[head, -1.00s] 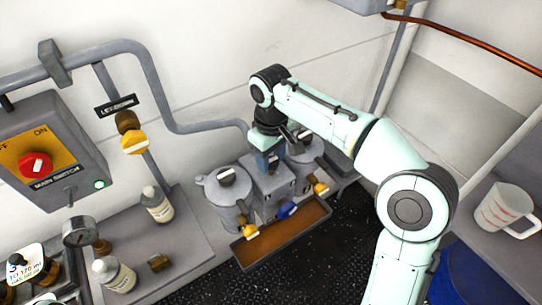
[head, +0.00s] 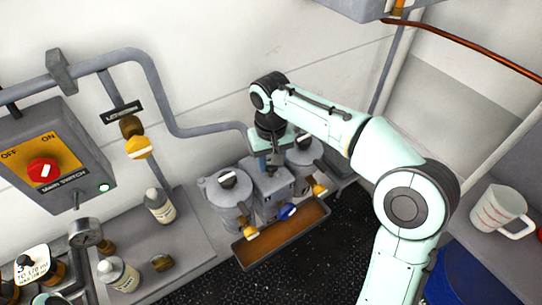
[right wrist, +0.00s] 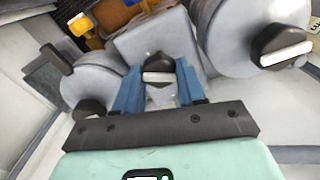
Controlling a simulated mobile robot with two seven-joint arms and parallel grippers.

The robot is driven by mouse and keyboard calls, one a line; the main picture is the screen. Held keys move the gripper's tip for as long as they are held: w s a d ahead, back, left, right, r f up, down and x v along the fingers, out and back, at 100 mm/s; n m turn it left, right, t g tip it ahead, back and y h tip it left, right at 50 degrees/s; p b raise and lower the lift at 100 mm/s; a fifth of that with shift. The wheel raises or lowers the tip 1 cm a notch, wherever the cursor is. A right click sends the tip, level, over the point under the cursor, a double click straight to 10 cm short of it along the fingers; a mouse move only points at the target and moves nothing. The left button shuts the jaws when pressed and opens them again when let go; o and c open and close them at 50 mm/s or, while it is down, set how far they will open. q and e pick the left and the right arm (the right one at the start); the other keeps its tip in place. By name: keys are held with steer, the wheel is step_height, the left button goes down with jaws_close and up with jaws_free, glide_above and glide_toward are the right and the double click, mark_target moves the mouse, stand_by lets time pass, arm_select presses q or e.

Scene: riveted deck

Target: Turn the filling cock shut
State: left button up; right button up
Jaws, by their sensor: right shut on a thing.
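My right gripper (head: 274,163) points down over the middle grey square tank (head: 269,187) in the head view. In the right wrist view its blue fingers (right wrist: 158,78) stand on both sides of a black knob with a white bar (right wrist: 158,76) on that tank's top, shut on it. The bar runs across from finger to finger. In the head view the gripper hides this knob. A blue-handled tap (head: 288,210) sits low on the tank's front. My left gripper is not in view.
Round grey tanks with similar black knobs stand close on the left (head: 229,200) and right (head: 305,152). A brown-filled tray (head: 283,237) lies in front. A switch box (head: 48,160) and bottles (head: 159,206) are left; a measuring jug (head: 501,211) is far right.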

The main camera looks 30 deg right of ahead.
steer(key=m, duration=0.2)
steer(key=shift+r+m+p, duration=0.1)
steer(key=shift+m+p, duration=0.25)
steer(key=shift+m, duration=0.05)
steer(key=m, duration=0.3)
steer(key=shift+m+p, duration=0.3)
steer(key=shift+p, duration=0.05)
steer(key=m, duration=0.3)
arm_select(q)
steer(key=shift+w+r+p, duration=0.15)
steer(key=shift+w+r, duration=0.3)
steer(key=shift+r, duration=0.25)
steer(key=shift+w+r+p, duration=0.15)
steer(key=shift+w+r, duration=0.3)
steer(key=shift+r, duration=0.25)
arm_select(e)
steer(key=shift+m, duration=1.7)
steer(key=o, duration=1.1)
steer(key=shift+c, duration=0.2)
arm_select(q)
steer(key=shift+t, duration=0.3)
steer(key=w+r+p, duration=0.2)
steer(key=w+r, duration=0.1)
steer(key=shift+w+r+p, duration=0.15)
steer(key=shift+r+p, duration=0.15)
steer(key=shift+p, duration=0.05)
arm_select(e)
step_height(320, 180, up, 13)
